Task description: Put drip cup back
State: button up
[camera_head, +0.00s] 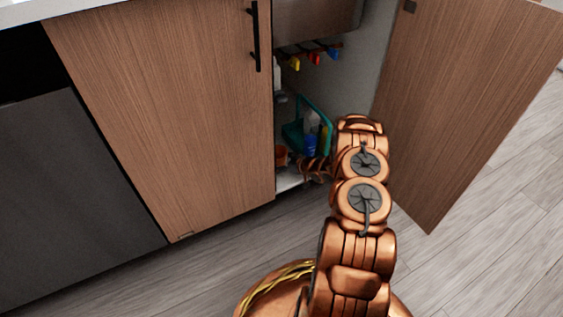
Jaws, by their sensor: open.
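A small orange-brown cup-like object (281,156) stands on the floor of the open under-sink cabinet, at its left side; it may be the drip cup, but it is too small to tell. My copper arm reaches into the cabinet opening. My gripper (312,170) is low inside, just right of the orange-brown object, with its fingers apart. I cannot tell whether it touches anything. My arm hides part of the cabinet's right side.
A teal caddy (293,138) with bottles, one blue (310,146), stands behind my gripper. Pipes with coloured valve handles (314,59) hang under the sink basin (315,18). The right door (470,95) stands open; the left door (165,105) is shut.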

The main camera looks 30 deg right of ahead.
jog(key=shift+r, duration=0.15)
jog(key=p+v, duration=0.4)
jog(key=v, duration=0.8)
jog(key=shift+w+r+p, duration=0.15)
jog(key=shift+p, duration=0.2)
jog(key=shift+w+d+r+g, duration=0.25)
jog(key=shift+w+r+g, duration=0.05)
jog(key=shift+r, duration=0.1)
notch_tip(320, 180, up, 11)
jog(key=w+d+g+h, duration=0.2)
jog(key=g+h, duration=0.2)
jog(key=h, duration=0.1)
jog(key=s+a+r+m+g+h, duration=0.2)
jog(key=s+a+r+g, duration=0.35)
jog(key=r, duration=0.55)
jog(key=s+a+r+g+y, duration=0.1)
jog(key=s+a+r, duration=0.3)
jog(key=s+a, duration=0.5)
jog(key=s+a+r+g+y, duration=0.1)
jog(key=s+a+r, duration=0.4)
jog(key=s+a, duration=0.5)
jog(key=s+a+r+g+y, duration=0.1)
jog(key=s+a+r+g, duration=0.2)
jog(key=s+a, duration=0.7)
jog(key=s+r, duration=0.1)
jog(key=s, duration=0.5)
jog(key=shift+r+g+y, duration=0.3)
jog(key=shift+g, duration=0.05)
